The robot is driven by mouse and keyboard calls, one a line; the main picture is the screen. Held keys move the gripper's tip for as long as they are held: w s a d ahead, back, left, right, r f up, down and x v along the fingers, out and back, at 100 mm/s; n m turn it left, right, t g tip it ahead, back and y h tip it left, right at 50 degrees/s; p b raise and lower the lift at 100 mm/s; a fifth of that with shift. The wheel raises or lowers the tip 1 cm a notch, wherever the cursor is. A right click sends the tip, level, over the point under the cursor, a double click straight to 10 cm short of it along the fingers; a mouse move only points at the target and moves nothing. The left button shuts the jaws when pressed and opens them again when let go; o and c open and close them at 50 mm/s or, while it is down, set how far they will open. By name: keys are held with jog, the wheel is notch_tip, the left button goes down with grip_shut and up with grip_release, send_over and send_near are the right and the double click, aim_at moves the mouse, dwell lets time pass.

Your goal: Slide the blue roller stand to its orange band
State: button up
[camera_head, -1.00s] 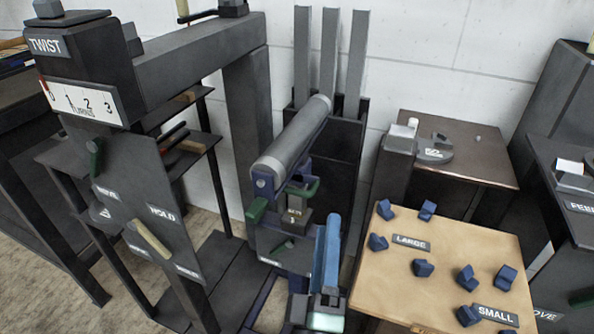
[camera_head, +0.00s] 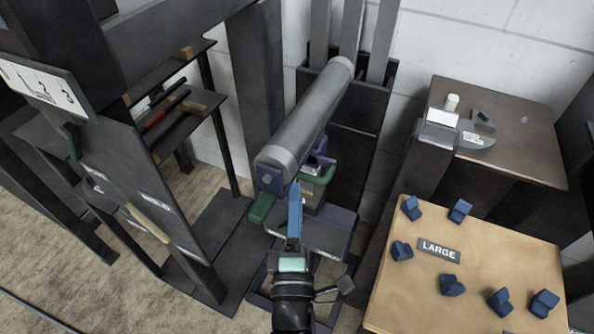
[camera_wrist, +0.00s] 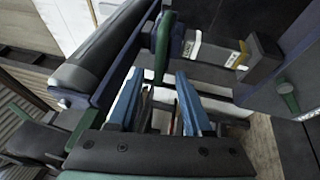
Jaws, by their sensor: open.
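The blue roller stand (camera_head: 271,181) carries a long grey roller (camera_head: 308,118) that slopes up toward the wall. Green handles show on it, one low at the left (camera_head: 262,208) and one at the right (camera_head: 326,176). My gripper (camera_head: 296,185) is just below the roller's near end, beside the stand. In the wrist view its two blue fingers (camera_wrist: 157,78) are apart with nothing held. A green handle (camera_wrist: 163,48) stands just beyond the fingertips; I cannot tell if they touch. I cannot make out an orange band for certain.
A dark frame with a panel (camera_head: 140,190) stands close at the left. A tan board (camera_head: 415,290) with several blue blocks and a "LARGE" label is at the right. A brown table (camera_head: 510,150) is behind it. A dark bin with upright grey bars (camera_head: 378,100) stands behind the roller.

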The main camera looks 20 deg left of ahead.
jog(key=shift+x, duration=3.2)
grip_shut()
